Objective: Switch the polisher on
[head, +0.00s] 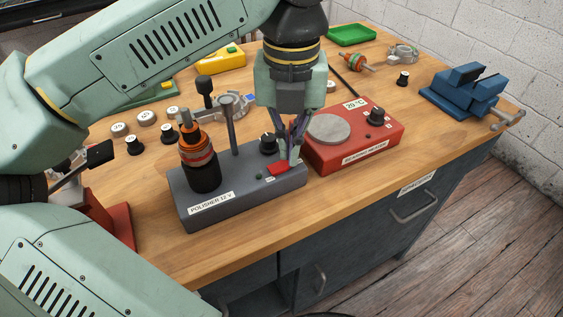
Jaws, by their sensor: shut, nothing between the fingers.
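The polisher (225,196) is a grey box labelled "POLISHER 12 V" near the front edge of the workbench. A rotor (198,155) with orange and copper bands stands upright in a dark holder on its left end. A black knob (268,143) and a red switch (278,169) are on its right end. My gripper (291,162) points down over that end, shut and empty, with its fingertips just right of the red switch. I cannot tell whether the fingertips touch the switch or which way the switch is set.
A blue vise (465,92) is at the right corner. Several small weights (147,118) lie behind the polisher. Bare wood (420,145) lies right of the heater.

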